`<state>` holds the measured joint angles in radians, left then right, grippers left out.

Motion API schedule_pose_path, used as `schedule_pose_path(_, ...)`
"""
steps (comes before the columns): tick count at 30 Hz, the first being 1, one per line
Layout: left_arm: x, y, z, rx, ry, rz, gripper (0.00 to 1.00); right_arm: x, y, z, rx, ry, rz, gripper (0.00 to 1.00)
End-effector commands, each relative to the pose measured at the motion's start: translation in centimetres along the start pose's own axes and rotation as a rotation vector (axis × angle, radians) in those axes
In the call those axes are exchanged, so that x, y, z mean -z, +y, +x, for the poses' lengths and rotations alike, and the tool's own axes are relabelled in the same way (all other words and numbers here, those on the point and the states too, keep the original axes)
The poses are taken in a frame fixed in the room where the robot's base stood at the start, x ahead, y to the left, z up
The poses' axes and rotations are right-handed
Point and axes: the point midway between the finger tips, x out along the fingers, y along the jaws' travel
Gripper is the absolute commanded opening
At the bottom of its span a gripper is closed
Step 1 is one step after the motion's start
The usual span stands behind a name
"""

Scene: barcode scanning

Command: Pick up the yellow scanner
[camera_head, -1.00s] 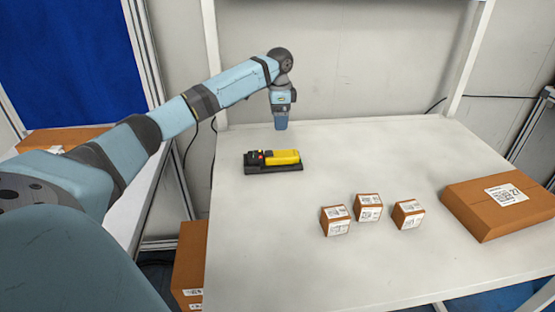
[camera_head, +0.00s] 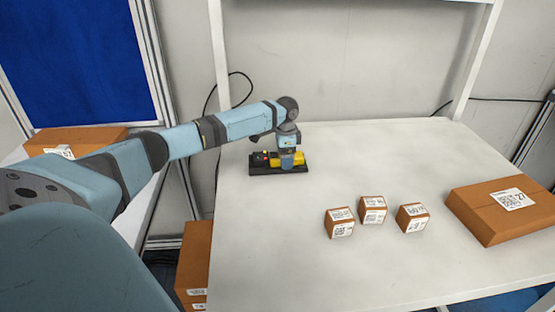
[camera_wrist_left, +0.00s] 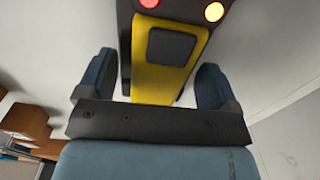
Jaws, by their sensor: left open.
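The yellow scanner (camera_head: 276,158) lies on a black holder (camera_head: 262,171) on the white table, toward its back left. It has a black end with a red and an orange light. My left gripper (camera_head: 288,163) points down at the scanner and hides part of its right half. In the left wrist view the gripper (camera_wrist_left: 152,85) is open. The yellow and black scanner body (camera_wrist_left: 160,80) shows between its two blue fingers, with gaps visible at the sides. My right gripper is not in view.
Several small brown labelled boxes (camera_head: 373,209) stand at the middle right of the table (camera_head: 300,250). A larger flat carton (camera_head: 490,215) lies at the right edge. Another carton (camera_head: 80,139) sits on a side surface at left. The table between scanner and boxes is clear.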

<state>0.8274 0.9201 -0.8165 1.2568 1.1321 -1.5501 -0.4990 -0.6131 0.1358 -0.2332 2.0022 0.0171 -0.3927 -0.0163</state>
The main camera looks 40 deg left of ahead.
Motion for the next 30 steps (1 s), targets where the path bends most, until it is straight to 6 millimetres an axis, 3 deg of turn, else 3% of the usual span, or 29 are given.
schedule_pose_path(7,0.0,0.0,0.2,0.0,0.0,0.001,0.83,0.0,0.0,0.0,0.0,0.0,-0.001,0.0)
schedule_pose_path(15,0.0,0.0,0.2,0.0,0.0,0.001,0.24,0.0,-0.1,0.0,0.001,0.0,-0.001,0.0)
schedule_pose_path(24,0.0,0.0,-0.1,0.001,0.001,0.0,0.24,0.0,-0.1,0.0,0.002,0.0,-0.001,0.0)
schedule_pose_path(30,0.1,0.0,-1.8,0.001,0.001,0.001,0.24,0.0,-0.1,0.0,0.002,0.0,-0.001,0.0)
